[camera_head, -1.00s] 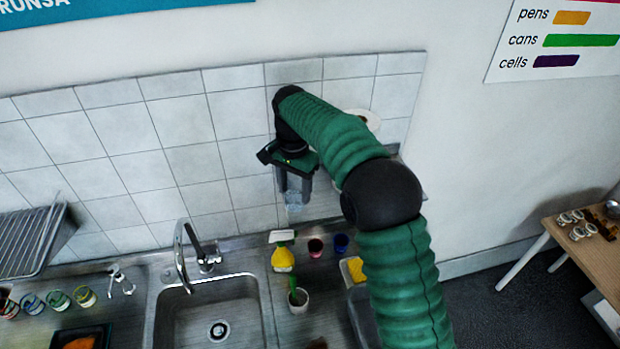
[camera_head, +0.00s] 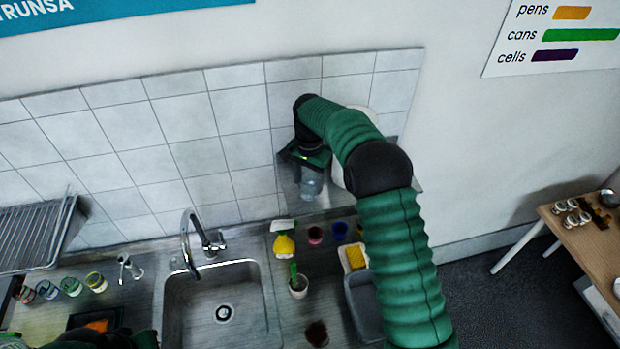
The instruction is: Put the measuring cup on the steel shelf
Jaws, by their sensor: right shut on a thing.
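My right gripper (camera_head: 311,178) is shut on the clear, see-through measuring cup (camera_head: 311,186), which hangs below the fingers in front of the tiled wall. The grey steel shelf (camera_head: 287,192) is on the wall around and behind the cup; my right arm hides much of it. I cannot tell whether the cup touches the shelf. Part of my left arm shows at the bottom left edge, but its gripper is not visible.
A white roll (camera_head: 362,111) stands behind my right arm. A dish rack (camera_head: 35,235) is at left.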

